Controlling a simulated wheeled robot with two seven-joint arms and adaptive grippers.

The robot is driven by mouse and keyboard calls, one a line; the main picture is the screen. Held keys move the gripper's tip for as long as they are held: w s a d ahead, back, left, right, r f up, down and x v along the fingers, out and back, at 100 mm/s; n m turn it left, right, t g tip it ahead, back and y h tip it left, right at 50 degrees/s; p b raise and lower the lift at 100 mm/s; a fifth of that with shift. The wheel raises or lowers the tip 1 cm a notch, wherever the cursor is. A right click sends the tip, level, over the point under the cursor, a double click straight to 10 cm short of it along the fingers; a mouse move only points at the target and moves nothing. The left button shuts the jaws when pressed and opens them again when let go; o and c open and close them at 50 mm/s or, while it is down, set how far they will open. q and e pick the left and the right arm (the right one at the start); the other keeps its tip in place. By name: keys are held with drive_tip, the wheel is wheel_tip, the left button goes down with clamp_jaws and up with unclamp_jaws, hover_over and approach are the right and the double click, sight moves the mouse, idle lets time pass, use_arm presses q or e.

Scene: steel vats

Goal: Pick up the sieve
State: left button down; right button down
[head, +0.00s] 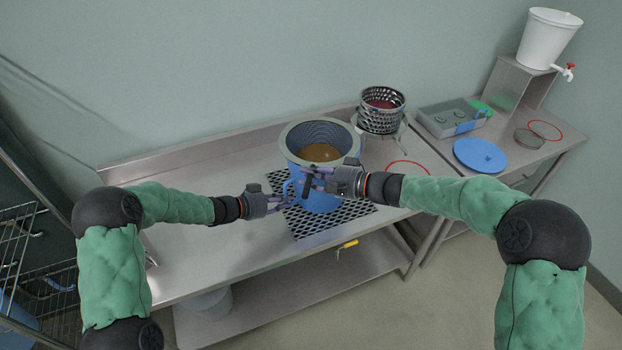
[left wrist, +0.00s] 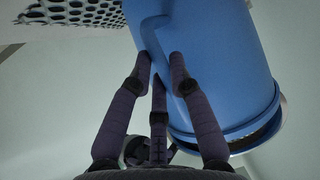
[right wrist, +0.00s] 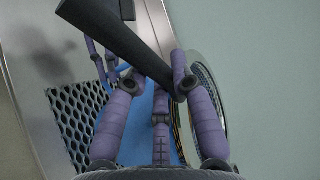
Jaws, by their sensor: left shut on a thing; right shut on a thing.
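A tall blue vessel (head: 316,198) with a wide grey rim (head: 292,133) stands on the bench with brown contents inside. The ribbed or meshed inner wall under the rim looks like a sieve, but I cannot tell for sure. My left gripper (head: 284,200) is shut on the blue side handle (left wrist: 160,38) of the vessel. My right gripper (head: 310,181) is at the vessel's near side, shut on a dark flat handle (right wrist: 115,40). Where this handle joins is hidden.
A black perforated mat (head: 345,214) lies under the vessel. A perforated metal basket (head: 382,121) with red contents stands behind right. A grey box (head: 450,118), blue disc (head: 480,156) and white bucket with tap (head: 547,40) are farther right. The bench's left (head: 190,240) is clear.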

drive_tip(key=shift+r, duration=4.4)
drive_tip(key=shift+r, duration=0.5)
use_arm(q)
drive_tip(key=c, duration=1.1)
unclamp_jaws()
drive_tip(key=v, duration=1.2)
use_arm(e)
drive_tip(key=shift+r, duration=0.1)
